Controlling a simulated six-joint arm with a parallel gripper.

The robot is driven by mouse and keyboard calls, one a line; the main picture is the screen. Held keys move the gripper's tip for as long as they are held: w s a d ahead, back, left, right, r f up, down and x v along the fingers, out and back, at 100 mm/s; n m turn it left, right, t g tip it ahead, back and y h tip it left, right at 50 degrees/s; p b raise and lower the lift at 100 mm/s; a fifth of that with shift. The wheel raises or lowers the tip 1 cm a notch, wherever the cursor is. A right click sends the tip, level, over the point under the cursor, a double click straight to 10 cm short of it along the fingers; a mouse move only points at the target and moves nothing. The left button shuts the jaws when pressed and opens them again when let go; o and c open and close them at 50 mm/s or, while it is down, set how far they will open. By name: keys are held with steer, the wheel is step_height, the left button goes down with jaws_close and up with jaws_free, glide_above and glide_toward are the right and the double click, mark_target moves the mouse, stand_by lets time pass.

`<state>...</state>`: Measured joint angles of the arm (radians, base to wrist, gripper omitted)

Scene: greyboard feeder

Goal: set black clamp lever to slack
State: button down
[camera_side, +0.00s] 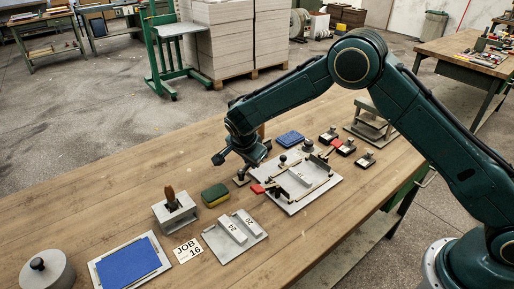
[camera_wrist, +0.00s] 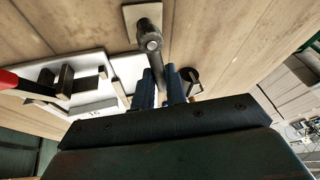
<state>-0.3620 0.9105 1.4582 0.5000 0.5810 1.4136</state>
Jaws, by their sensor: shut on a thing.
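The black clamp lever (camera_wrist: 153,62) is a dark round bar in the wrist view. It runs from a rounded joint above a small beige base plate (camera_wrist: 129,17) down toward my gripper (camera_wrist: 160,84). My two blue-grey fingers are shut on its near end, which they mostly hide. In the side view my gripper (camera_side: 237,163) is low over the table, just left of the pale fixture board (camera_side: 294,207). The clamp's base (camera_side: 241,181) shows below it there, but the lever's exact angle is hard to tell.
A red clamp handle (camera_side: 257,188) lies beside the board's left edge; a red handle (camera_wrist: 10,79) shows at left in the wrist view. A green and yellow sponge (camera_side: 215,195), a brush holder (camera_side: 174,215) and a grey tray (camera_side: 237,252) with numbered blocks stand to the left. Several small black-topped blocks stand behind.

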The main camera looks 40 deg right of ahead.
stand_by(0.3)
steer(key=c, duration=1.4)
jaws_free()
steer(key=shift+c, duration=0.2)
steer(key=shift+r, duration=0.15)
steer(key=v, duration=1.3)
steer(key=shift+a+r, duration=0.15)
steer(key=shift+r, duration=0.1)
steer(key=shift+s, duration=0.1)
